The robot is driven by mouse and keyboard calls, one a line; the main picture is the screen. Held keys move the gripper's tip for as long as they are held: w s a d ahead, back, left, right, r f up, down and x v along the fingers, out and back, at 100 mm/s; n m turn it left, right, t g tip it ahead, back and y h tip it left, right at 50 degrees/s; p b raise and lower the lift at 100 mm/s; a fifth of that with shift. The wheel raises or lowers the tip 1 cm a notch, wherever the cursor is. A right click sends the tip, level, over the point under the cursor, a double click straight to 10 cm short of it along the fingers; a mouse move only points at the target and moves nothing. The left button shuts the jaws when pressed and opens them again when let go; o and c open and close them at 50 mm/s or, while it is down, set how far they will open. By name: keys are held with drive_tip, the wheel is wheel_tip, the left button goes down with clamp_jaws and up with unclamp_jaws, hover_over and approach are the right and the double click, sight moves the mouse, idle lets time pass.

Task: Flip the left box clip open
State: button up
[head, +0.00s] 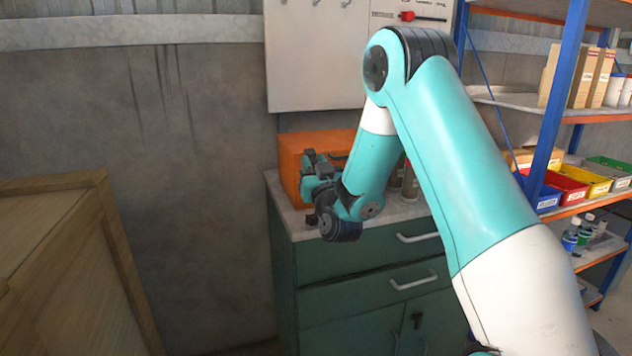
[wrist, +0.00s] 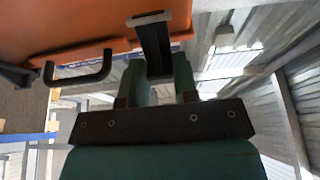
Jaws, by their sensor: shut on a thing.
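The orange box (head: 290,155) stands on top of the green cabinet, partly hidden behind my arm. In the wrist view the orange box (wrist: 60,25) fills the upper left. A black clip (wrist: 153,42) with a pale grey end bar lies against the box face. My gripper (wrist: 158,68) has one finger on each side of the clip and is shut on it. A black handle (wrist: 78,75) sits on the box left of the clip. In the head view my gripper (head: 312,165) is at the front of the box; the clip cannot be made out there.
The green cabinet (head: 370,262) has a pale top and drawer handles. Cans (head: 411,182) stand on it behind my arm. A blue and orange shelf rack (head: 560,110) with coloured bins is at right. A wooden crate (head: 75,270) stands at lower left. A pegboard panel (head: 320,60) hangs above.

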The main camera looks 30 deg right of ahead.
idle(0.3)
drive_tip(key=o, duration=0.9)
drive_tip(key=shift+s, duration=0.1)
